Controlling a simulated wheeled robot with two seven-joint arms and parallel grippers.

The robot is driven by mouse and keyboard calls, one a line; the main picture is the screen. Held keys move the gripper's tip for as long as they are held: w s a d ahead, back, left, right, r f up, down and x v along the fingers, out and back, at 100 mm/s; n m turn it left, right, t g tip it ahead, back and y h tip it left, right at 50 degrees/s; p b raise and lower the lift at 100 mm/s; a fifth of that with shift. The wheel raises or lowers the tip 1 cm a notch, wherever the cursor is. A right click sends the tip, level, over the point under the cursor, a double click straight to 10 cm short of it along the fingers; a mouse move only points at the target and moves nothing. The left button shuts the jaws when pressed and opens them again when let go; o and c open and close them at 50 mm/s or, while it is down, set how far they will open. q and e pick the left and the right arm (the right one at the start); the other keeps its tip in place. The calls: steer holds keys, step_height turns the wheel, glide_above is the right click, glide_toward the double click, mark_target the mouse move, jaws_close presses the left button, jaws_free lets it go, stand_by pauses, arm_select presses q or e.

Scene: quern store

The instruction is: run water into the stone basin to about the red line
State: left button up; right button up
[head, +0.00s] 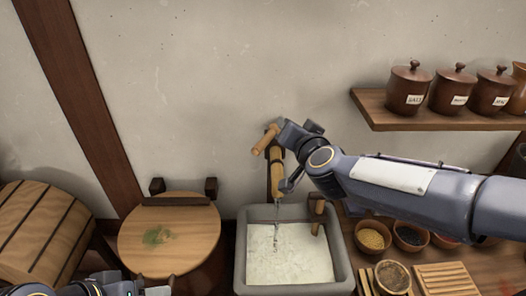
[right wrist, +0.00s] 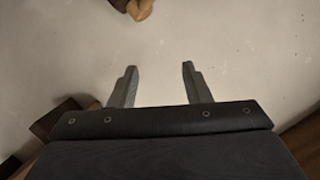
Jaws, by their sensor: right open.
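The grey stone basin (head: 342,262) stands against the wall at the bottom middle of the head view. A thin stream of water (head: 276,232) falls from the bamboo spout (head: 277,178) into it and ripples at the bottom. I cannot make out the red line or the exact water level. A wooden handle (head: 265,140) sticks out at the top of the spout. My right gripper (right wrist: 160,66) is open and empty, close beside the spout; a wooden piece shows beyond its fingers in the right wrist view. My left gripper (head: 112,287) is only partly seen at the bottom left edge.
A round wooden board (head: 190,240) with green crumbs is left of the basin, with a slatted barrel (head: 40,235) further left. Bowls, including one of yellow grain (head: 373,238), stand on the right. A shelf (head: 385,118) with lidded jars hangs above my right arm.

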mark_target(261, 146)
steer(key=a+f+h, duration=0.2)
steer(key=w+a+f+m+h+b, duration=0.1)
steer(key=a+h, duration=0.1)
steer(key=a, duration=0.1)
steer(key=w+a+f+m+t+h, duration=0.1)
steer(key=a+f+h, duration=0.1)
steer(key=a, duration=0.1)
steer(key=shift+w+f, duration=0.25)
steer(key=shift+f, duration=0.05)
steer(key=s+a+f+h, duration=0.1)
steer(key=h, duration=0.1)
steer(key=s+a+f+m+h+b, duration=0.1)
steer(key=s+a+h, duration=0.1)
steer(key=shift+s+f+h, duration=0.2)
steer(key=shift+f+h, duration=0.2)
steer(key=shift+s+a+f+h, duration=0.1)
steer(key=shift+s+f+h, duration=0.1)
steer(key=shift+h, duration=0.1)
steer(key=p+x, duration=0.1)
steer(key=x, duration=0.6)
steer(key=shift+w+d, duration=0.2)
steer(key=shift+w, duration=0.05)
jaws_close()
